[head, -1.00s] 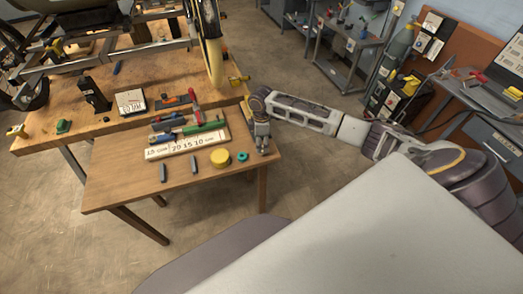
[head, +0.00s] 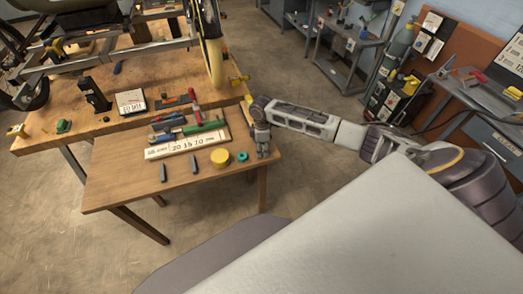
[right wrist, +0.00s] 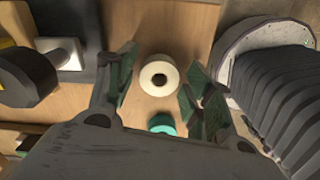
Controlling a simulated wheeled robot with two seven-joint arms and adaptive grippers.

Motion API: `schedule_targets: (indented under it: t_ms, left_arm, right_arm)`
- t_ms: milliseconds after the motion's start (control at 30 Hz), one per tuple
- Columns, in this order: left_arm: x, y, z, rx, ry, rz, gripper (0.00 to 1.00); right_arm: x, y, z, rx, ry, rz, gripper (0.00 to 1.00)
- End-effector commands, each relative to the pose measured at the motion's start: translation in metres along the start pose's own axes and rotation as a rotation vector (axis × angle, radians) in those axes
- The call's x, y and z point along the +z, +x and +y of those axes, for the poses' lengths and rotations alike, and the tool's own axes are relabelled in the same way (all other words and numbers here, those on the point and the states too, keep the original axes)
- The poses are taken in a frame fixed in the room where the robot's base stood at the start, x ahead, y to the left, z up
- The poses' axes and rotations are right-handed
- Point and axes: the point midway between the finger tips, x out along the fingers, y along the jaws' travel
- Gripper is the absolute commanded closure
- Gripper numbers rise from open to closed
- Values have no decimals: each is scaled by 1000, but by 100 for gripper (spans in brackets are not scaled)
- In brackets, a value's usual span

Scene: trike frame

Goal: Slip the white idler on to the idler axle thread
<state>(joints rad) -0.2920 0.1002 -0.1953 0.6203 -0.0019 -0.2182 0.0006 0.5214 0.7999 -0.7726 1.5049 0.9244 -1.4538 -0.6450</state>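The white idler (right wrist: 159,75) is a small round cream-white part with a dark centre hole. In the right wrist view it lies against the wooden table, between my right gripper's fingertips (right wrist: 160,88). Both fingers are apart with a gap on each side of the idler. In the head view my right gripper (head: 262,151) points down at the right edge of the small table, and the idler is hidden there. My left gripper is not in view. I cannot make out the idler axle thread; part of the trike frame (head: 110,45) shows at upper left.
A teal ring (head: 242,156) lies close beside the right gripper and also shows in the right wrist view (right wrist: 162,123). A yellow cylinder (head: 220,158) stands left of it. Hand tools lie behind a white marked strip (head: 172,148).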

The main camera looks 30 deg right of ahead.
Motion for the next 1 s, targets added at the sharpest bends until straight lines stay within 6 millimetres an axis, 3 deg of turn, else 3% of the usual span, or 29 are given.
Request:
schedule_targets:
  t_ms: [33, 200, 667, 1000]
  left_arm:
    - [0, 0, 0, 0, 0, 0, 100]
    - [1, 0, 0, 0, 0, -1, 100]
    - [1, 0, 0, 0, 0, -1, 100]
    - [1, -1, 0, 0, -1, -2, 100]
  right_arm:
    - [0, 0, 0, 0, 0, 0, 60]
    - [0, 0, 0, 0, 0, 0, 80]
    - [0, -8, 1, 2, 0, 1, 81]
    - [0, -51, 1, 3, 0, 2, 81]
